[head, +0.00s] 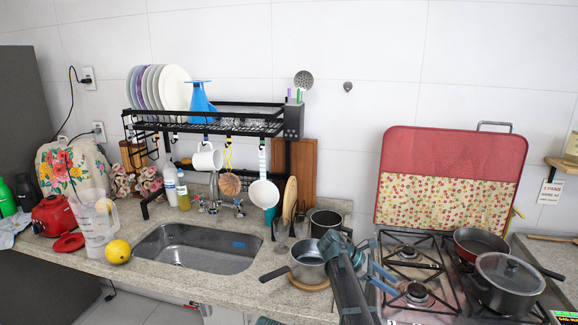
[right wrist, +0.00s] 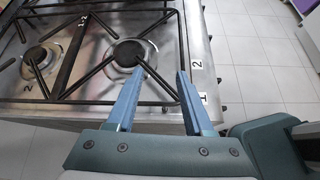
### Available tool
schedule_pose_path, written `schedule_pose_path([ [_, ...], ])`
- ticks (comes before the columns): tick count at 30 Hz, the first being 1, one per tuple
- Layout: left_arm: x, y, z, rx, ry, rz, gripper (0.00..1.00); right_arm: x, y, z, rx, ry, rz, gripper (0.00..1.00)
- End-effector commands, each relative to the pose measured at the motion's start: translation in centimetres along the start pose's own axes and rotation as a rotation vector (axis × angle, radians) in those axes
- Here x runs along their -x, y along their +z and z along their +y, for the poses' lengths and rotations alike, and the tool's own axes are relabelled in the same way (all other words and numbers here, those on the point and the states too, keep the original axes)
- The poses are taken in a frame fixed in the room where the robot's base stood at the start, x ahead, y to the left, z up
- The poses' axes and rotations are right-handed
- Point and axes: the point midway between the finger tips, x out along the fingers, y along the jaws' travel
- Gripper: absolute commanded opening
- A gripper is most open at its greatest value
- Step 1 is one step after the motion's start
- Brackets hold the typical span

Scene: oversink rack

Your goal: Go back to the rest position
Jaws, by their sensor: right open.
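My right gripper (head: 388,279) is open and empty at the left edge of the gas stove (head: 435,258). Its two blue fingers point right over the stove's left front. In the right wrist view the fingers (right wrist: 160,76) stand apart with nothing between them, over the stove's steel edge and a burner (right wrist: 128,52). My left gripper does not show.
A saucepan (head: 308,262) stands close left of my right arm, with a dark pot (head: 325,222) behind it. A pan (head: 480,243) and a lidded pot (head: 508,283) are on the stove's right. The sink (head: 195,248) and loaded rack (head: 210,125) are left.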

Motion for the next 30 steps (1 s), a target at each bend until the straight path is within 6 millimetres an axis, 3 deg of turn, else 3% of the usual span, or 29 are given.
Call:
schedule_pose_path([
  [11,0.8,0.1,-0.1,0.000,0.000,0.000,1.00,2.6,-4.3,-8.5,-0.235,0.000,0.226,0.52],
  [14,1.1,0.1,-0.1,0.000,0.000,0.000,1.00,3.8,-5.9,-12.3,-0.335,-0.027,0.325,0.52],
  [21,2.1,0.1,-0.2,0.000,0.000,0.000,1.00,7.9,-10.1,-25.4,-0.654,-0.238,0.618,0.52],
  [24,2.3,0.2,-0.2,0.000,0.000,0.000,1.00,9.3,-11.1,-29.4,-0.751,-0.346,0.692,0.52],
  [27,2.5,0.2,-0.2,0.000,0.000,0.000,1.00,10.3,-11.7,-32.0,-0.814,-0.428,0.730,0.52],
  [30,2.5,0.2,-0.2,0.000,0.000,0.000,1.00,10.9,-12.0,-33.3,-0.847,-0.476,0.749,0.52],
])
